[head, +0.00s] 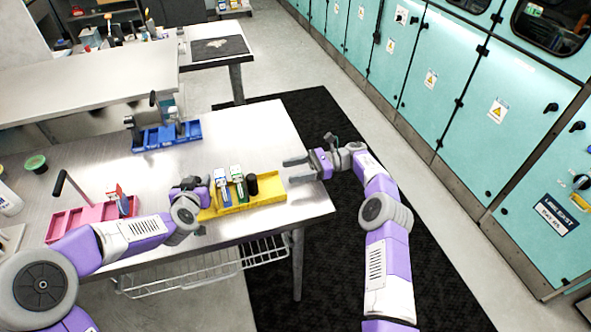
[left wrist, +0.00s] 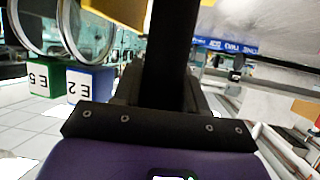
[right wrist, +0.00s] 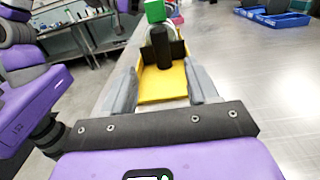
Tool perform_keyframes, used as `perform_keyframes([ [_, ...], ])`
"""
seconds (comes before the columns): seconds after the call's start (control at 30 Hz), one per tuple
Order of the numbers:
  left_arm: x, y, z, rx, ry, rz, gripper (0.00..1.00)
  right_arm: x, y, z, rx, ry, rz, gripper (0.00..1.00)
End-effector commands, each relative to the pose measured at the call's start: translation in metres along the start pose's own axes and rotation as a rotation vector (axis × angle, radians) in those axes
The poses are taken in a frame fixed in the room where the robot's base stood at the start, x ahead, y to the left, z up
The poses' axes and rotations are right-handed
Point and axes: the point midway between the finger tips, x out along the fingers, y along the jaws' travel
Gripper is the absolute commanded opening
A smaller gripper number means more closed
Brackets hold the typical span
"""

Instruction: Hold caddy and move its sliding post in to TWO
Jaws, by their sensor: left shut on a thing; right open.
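The yellow caddy (head: 268,190) lies near the table's front right edge and carries a blue-and-white module (head: 222,185), a green-and-white module (head: 238,183) and a black upright post (head: 252,184) towards its right end. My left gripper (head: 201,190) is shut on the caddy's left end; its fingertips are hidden. The left wrist view shows part of the yellow caddy (left wrist: 115,10) close by. My right gripper (head: 287,171) is open and empty, just right of the caddy. In the right wrist view the caddy floor (right wrist: 160,87) and post (right wrist: 162,48) lie ahead between its fingers.
A blue caddy (head: 152,142) stands behind on the table, with lettering on its rim. A red caddy (head: 68,222) stands at the left, near a green-topped round item (head: 36,163). The table's right edge (head: 318,195) is close to my right gripper. Bare tabletop lies behind the yellow caddy.

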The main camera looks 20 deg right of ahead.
Motion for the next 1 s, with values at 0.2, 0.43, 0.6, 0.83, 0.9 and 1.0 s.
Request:
perform_keyframes([
  [0.2,0.000,0.000,-0.001,0.000,0.001,-0.001,0.00,-0.003,0.000,0.000,0.001,0.000,0.000,0.59],
  [0.43,0.000,0.000,-0.001,0.000,0.001,-0.001,0.00,-0.004,0.001,0.000,0.000,-0.001,-0.004,0.42],
  [0.6,0.000,-0.001,-0.001,0.000,0.001,-0.001,0.00,-0.015,0.005,0.003,-0.003,-0.008,-0.043,0.16],
  [0.83,0.000,-0.001,-0.001,0.000,0.001,-0.001,0.00,-0.037,0.021,0.004,-0.004,-0.013,-0.140,0.00],
  [0.9,0.000,-0.001,-0.001,0.000,0.001,-0.001,0.00,-0.042,0.027,0.003,-0.003,-0.011,-0.166,0.00],
  [1.0,0.000,0.000,-0.001,0.000,0.001,-0.001,0.00,-0.046,0.034,0.002,-0.001,-0.006,-0.196,0.00],
])
